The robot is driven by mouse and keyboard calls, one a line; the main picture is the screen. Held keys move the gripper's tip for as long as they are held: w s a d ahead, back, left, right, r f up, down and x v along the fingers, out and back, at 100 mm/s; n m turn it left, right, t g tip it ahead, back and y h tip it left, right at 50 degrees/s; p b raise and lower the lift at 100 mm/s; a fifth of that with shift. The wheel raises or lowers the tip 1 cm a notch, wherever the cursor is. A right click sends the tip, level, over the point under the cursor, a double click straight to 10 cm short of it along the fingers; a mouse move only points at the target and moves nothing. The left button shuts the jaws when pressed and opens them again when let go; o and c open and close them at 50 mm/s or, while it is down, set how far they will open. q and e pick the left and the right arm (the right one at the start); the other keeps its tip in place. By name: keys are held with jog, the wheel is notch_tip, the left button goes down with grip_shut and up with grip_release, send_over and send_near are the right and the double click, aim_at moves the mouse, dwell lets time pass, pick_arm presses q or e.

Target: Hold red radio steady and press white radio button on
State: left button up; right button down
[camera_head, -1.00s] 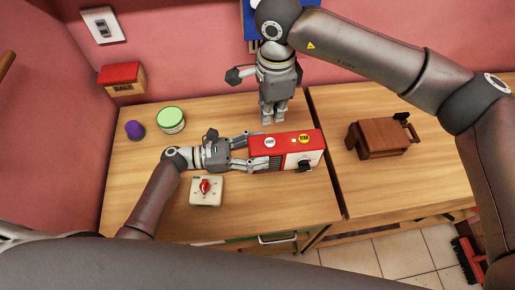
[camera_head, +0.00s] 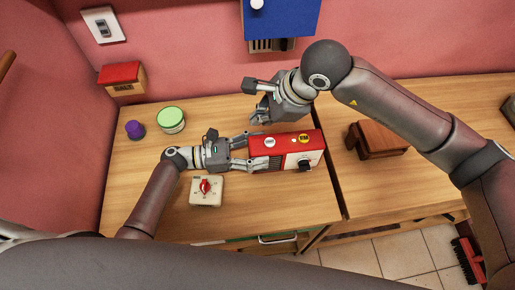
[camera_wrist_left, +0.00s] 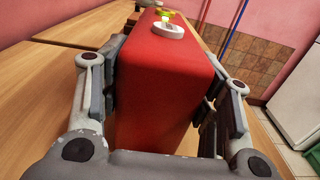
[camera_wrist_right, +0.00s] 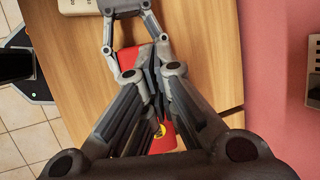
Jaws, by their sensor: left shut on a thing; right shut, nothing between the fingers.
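The red radio (camera_head: 286,140) lies on the wooden worktop, with a white round button (camera_head: 270,142) and a yellow one (camera_head: 304,138) on its top. My left gripper (camera_head: 246,153) is shut on the radio's left end, one finger on each side; the left wrist view shows the red body (camera_wrist_left: 165,90) between the pads and the white button (camera_wrist_left: 168,30) on top. My right gripper (camera_head: 260,116) is shut and empty, above and behind the radio's left end. In the right wrist view its fingers (camera_wrist_right: 150,60) cover part of the radio (camera_wrist_right: 130,60), and the white button is hidden.
A beige box with a red knob (camera_head: 206,190) sits in front of my left gripper. A green-lidded jar (camera_head: 171,119) and a purple item (camera_head: 135,130) stand at the back left. A brown wooden box (camera_head: 378,139) is on the right. A blue cabinet (camera_head: 282,20) hangs behind.

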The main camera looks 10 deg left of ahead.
aim_at(267, 144)
jog(key=shift+s+d+f+m+t+y, duration=0.15)
jog(key=shift+f+t+y, duration=0.3)
jog(key=shift+f, duration=0.6)
jog(key=shift+d+f+m+t+y, duration=0.3)
jog(key=shift+f+y, duration=0.2)
jog(key=shift+f, duration=0.5)
jog(key=shift+s+d+f+m+t+y, duration=0.15)
jog(key=shift+f+t+y, duration=0.3)
jog(key=shift+f, duration=0.6)
jog(key=shift+w, duration=0.15)
jog(key=shift+f, duration=0.4)
jog(key=shift+f, duration=0.1)
jog(key=shift+r, duration=0.55)
notch_tip(267, 144, up, 6)
dwell(0.4)
